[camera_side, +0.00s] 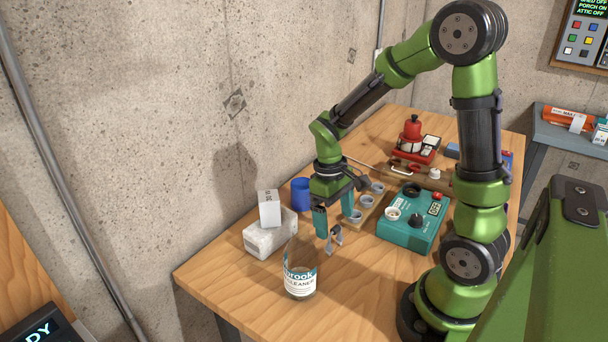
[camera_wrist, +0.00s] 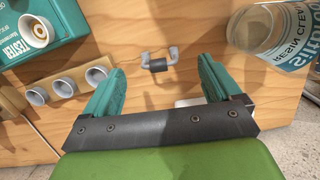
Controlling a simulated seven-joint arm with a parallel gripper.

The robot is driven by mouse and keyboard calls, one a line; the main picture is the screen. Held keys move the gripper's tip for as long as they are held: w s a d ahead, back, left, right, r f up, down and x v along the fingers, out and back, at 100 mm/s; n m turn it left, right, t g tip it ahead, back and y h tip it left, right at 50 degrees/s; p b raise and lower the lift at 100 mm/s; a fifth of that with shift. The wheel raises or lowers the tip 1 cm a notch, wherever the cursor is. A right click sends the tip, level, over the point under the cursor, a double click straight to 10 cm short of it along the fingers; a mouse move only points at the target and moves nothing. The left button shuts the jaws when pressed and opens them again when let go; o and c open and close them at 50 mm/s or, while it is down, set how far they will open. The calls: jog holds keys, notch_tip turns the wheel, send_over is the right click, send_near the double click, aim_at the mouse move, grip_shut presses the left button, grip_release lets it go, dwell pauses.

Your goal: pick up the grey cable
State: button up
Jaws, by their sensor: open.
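The grey cable is a short piece with light grey ends and a dark middle band. In the wrist view the grey cable (camera_wrist: 159,65) lies on the wooden table, between and just beyond my fingertips. In the side view the grey cable (camera_side: 336,237) shows close below the fingers. My gripper (camera_side: 335,222) is open and points down, with two teal fingers. In the wrist view my gripper (camera_wrist: 160,70) has nothing between its fingers that it grips. The exact height of the fingertips above the cable is hard to tell.
A clear resin cleaner jar (camera_side: 300,279) stands near the front edge; it also shows in the wrist view (camera_wrist: 250,38). A white block (camera_side: 268,238), a blue cup (camera_side: 301,193), a holder with small grey cups (camera_side: 371,206) and a teal tester box (camera_side: 407,235) surround the spot.

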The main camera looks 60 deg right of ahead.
aim_at(336, 227)
jog(key=shift+s+d+f, duration=0.1)
jog(key=shift+s+f, duration=0.1)
jog(key=shift+f, duration=1.15)
jog(key=shift+s+f, duration=0.15)
jog(key=shift+f, duration=1.2)
jog(key=c, duration=1.1)
